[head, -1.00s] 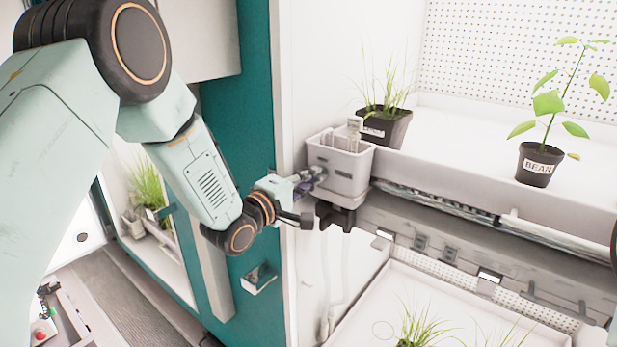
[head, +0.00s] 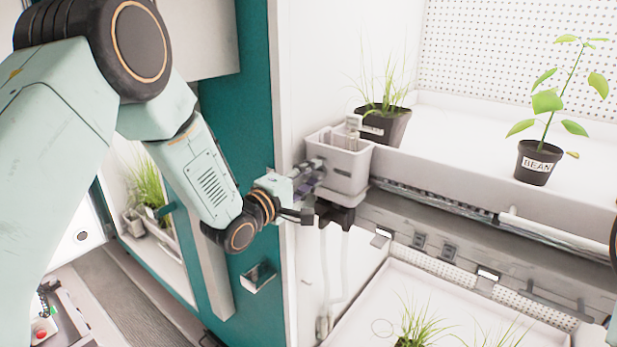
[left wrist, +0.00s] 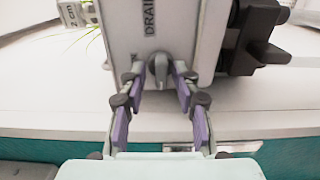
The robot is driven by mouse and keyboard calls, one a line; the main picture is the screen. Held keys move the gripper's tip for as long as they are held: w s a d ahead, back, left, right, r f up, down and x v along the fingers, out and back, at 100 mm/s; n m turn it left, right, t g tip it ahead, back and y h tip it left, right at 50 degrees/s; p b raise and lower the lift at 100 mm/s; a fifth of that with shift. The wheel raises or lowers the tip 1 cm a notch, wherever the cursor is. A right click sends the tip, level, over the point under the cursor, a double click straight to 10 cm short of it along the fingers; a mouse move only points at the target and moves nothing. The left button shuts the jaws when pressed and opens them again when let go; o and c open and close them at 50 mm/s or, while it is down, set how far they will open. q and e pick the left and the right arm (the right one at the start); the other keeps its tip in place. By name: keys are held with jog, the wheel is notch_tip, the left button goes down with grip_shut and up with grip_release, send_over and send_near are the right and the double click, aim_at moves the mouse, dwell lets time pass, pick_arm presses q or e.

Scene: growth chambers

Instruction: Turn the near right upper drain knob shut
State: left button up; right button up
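The drain knob (left wrist: 158,69) is a small grey lever on the face of a light grey box (left wrist: 190,28) marked DRAIN in the left wrist view. In the head view this box (head: 345,172) hangs at the left end of the upper shelf. My left gripper (left wrist: 159,75) is open, with one purple-padded finger on each side of the knob and what look like narrow gaps. In the head view the left gripper (head: 314,174) is at the box's left side, and the knob is hidden. My right gripper is not in view.
A black clamp-like part (left wrist: 255,38) sits beside the box. A grass pot (head: 384,124) stands behind it and a bean pot (head: 535,163) farther right on the shelf. A lower white tray (head: 372,305) holds grass. A teal cabinet wall (head: 255,150) is close to my left arm.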

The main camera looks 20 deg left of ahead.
pick_arm(q)
jog(key=shift+s+a, duration=0.25)
jog(key=shift+s, duration=0.15)
jog(key=v, duration=1.1)
jog(key=shift+d, duration=0.1)
